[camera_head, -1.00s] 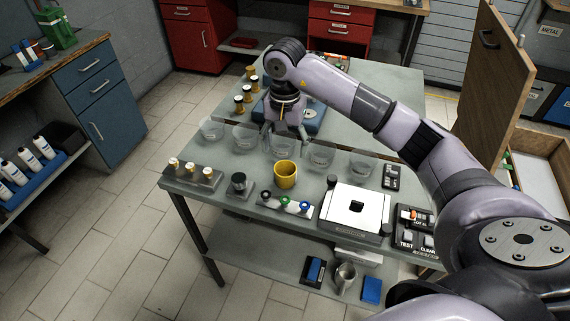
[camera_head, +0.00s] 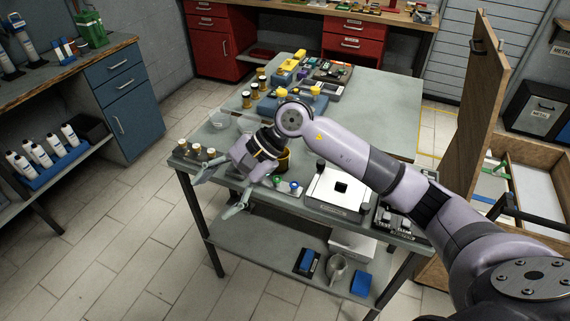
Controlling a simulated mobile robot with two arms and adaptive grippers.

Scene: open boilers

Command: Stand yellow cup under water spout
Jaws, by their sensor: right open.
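The yellow cup (camera_head: 284,161) stands on the grey-green table (camera_head: 385,110), mostly hidden behind my right wrist; only part of its side shows. My right gripper (camera_head: 214,196) is open and empty, with its fingers spread at the table's front edge, to the left and in front of the cup. It is apart from the cup. A blue unit (camera_head: 268,106) with yellow knobs stands farther back, partly behind my arm. I cannot make out a water spout. My left gripper is not in view.
A white box (camera_head: 322,191) with a black square on top sits right of the cup. A wooden panel (camera_head: 462,110) rises at the right.

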